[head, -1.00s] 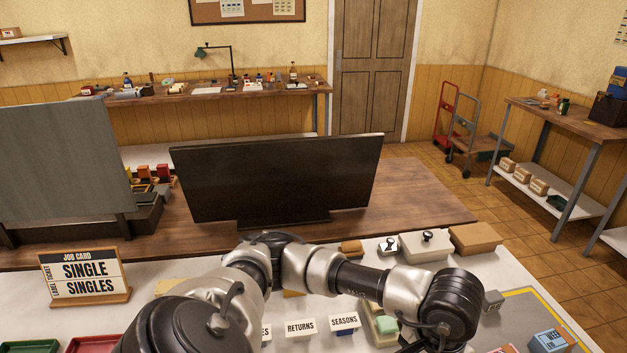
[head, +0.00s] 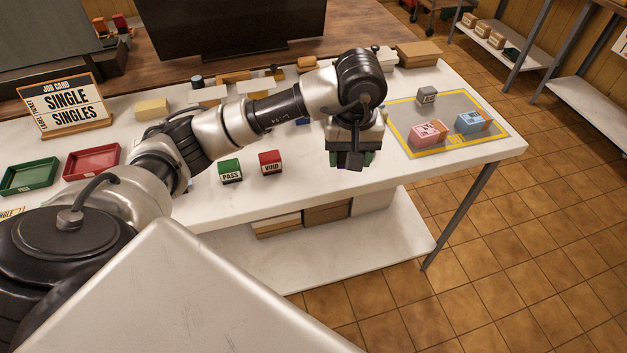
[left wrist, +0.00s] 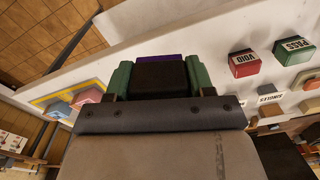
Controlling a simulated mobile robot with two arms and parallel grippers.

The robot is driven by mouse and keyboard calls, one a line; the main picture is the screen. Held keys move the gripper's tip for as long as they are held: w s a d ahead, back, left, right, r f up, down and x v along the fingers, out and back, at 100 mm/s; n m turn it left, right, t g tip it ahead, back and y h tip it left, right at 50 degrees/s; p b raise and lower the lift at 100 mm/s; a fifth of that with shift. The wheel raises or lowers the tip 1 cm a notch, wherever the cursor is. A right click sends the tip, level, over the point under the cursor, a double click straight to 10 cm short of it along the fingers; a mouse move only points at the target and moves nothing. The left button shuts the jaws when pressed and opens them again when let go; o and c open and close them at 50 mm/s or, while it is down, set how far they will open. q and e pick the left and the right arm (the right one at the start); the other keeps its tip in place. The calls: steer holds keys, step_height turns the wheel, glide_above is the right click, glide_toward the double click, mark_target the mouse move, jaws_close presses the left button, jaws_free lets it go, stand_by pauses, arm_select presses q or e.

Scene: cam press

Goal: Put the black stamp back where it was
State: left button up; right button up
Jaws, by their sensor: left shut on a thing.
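My left gripper (head: 349,158) is shut on a dark block, the black stamp (left wrist: 160,78), held between its green fingertips near the front edge of the white table (head: 300,180). A purple strip shows along the stamp's far edge in the left wrist view. The stamp's printed face is not readable. A green PASS stamp (head: 230,170) and a red VOID stamp (head: 270,161) stand side by side on the table to the left of the gripper. Both also show in the left wrist view. My right gripper is not in view.
A yellow-bordered grey mat (head: 405,120) lies to the right with a pink box (head: 428,133), a blue box (head: 475,122) and a small grey block (head: 427,95). Red (head: 92,162) and green (head: 30,176) trays are at left. My arm hides part of the table's back.

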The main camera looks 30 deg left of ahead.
arm_select(q)
steer(key=w+a+f+n+b, duration=0.1)
steer(key=w+a+f+n, duration=0.15)
steer(key=w, duration=0.25)
steer(key=p, duration=0.2)
glide_above(310, 162)
steer(key=shift+n, duration=0.35)
steer(key=f, duration=0.5)
steer(key=shift+d, duration=0.35)
steer(key=shift+a+f, duration=0.15)
steer(key=shift+a, duration=0.15)
steer(key=shift+a+f, duration=0.1)
steer(key=shift+f, duration=0.1)
step_height(310, 162, down, 3)
steer(key=shift+f+p, duration=0.15)
steer(key=shift+p, duration=0.45)
steer(key=shift+f, duration=0.25)
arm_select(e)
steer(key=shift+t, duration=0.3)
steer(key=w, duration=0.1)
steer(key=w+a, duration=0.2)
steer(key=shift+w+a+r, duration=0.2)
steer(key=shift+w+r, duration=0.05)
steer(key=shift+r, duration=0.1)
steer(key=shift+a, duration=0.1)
